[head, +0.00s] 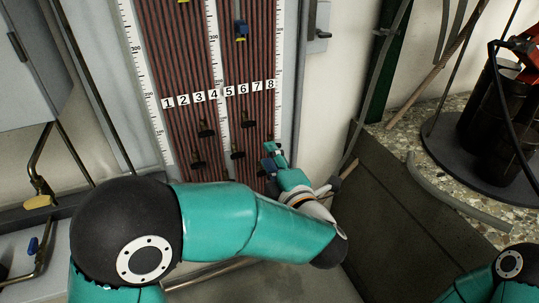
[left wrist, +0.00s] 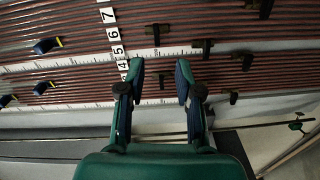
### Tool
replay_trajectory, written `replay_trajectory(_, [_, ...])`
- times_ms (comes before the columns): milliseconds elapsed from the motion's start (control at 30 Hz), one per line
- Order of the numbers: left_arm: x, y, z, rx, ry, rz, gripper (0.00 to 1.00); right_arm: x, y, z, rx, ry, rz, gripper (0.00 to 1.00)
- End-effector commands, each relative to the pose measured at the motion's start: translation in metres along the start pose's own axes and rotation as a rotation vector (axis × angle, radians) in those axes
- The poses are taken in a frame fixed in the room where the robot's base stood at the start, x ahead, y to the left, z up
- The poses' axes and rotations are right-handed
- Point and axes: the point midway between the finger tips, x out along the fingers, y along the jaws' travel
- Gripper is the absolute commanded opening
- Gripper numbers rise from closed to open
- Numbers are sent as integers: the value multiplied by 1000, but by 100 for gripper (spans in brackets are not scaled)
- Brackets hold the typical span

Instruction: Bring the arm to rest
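My left arm reaches across the lower part of the head view. My left gripper (head: 275,158) is in front of the lower right part of a tube panel (head: 178,60), below the number labels 7 and 8. In the left wrist view, the two fingers of the left gripper (left wrist: 160,78) stand apart with nothing between them, and the panel's tubes and scale lie beyond. My right gripper is out of view; only a teal and black part of my right arm shows at the lower right of the head view.
Several small black valves (head: 205,130) stick out from the panel near the left gripper. A blue valve (head: 241,30) is higher up. On the right, a stone-topped ledge (head: 400,135) carries dark cylinders (head: 495,110). A grey cabinet (head: 35,60) stands at the left.

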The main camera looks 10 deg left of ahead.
Motion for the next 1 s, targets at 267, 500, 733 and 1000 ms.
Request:
replay_trajectory(267, [1, -1, 0, 3, -2, -1, 34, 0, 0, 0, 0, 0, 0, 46])
replay_trajectory(500, [24, -58, 15, 196, -139, -60, 34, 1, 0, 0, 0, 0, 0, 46])
replay_trajectory(733, [27, -215, 22, 633, -540, -261, 34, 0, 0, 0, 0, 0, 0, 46])
replay_trajectory(1000, [-64, -377, -26, 989, -1115, -520, 34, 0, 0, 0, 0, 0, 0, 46])
